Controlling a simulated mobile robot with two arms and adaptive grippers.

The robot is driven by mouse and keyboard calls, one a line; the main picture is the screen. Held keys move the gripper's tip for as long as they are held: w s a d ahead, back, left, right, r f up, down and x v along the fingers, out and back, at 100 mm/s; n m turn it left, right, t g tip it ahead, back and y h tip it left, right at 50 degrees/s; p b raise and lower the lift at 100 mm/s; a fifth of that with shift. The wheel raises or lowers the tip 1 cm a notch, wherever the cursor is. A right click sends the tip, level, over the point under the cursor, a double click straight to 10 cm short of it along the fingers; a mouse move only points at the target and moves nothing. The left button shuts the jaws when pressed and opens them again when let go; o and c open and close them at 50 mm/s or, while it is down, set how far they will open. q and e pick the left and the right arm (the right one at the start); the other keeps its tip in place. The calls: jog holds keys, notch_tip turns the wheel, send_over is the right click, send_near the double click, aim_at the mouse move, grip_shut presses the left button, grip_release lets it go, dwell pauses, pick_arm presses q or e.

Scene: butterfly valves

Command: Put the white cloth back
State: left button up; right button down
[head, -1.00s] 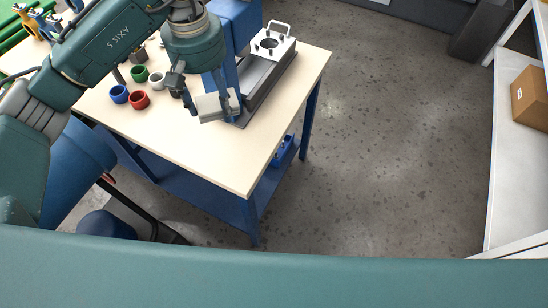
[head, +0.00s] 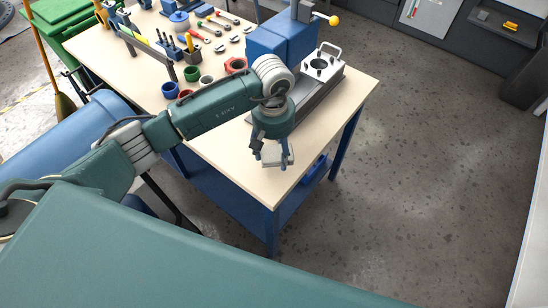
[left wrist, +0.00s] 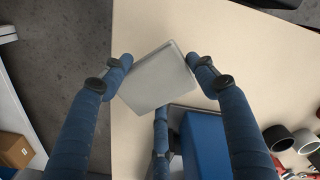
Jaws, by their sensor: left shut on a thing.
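The white cloth (head: 281,161) is a small, pale folded block, held between the fingers of my left gripper (head: 273,159). In the head view it is near the front right part of the wooden workbench (head: 350,95). In the left wrist view the white cloth (left wrist: 158,82) sits tilted between the two fingertips of the left gripper (left wrist: 160,61), with the pale bench top behind it. I cannot tell how high it is above the bench. My right gripper is not in view.
A blue machine (head: 285,42) with a grey base stands on the bench, bearing a white flanged plate (head: 321,64). Coloured rings, including a green one (head: 192,73), and tools lie to the left. The front corner of the bench is clear. Open floor (head: 400,180) lies right.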

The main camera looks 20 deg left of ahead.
aim_at(274, 161)
pick_arm(q)
notch_tip(274, 161, down, 4)
jog(key=shift+s+f+p, duration=0.1)
jog(key=shift+p, duration=0.35)
jog(key=shift+f, duration=0.1)
jog(key=shift+f+b, duration=0.2)
jog(key=shift+b, duration=0.15)
jog(key=o, duration=1.3)
jog(key=shift+r, duration=0.15)
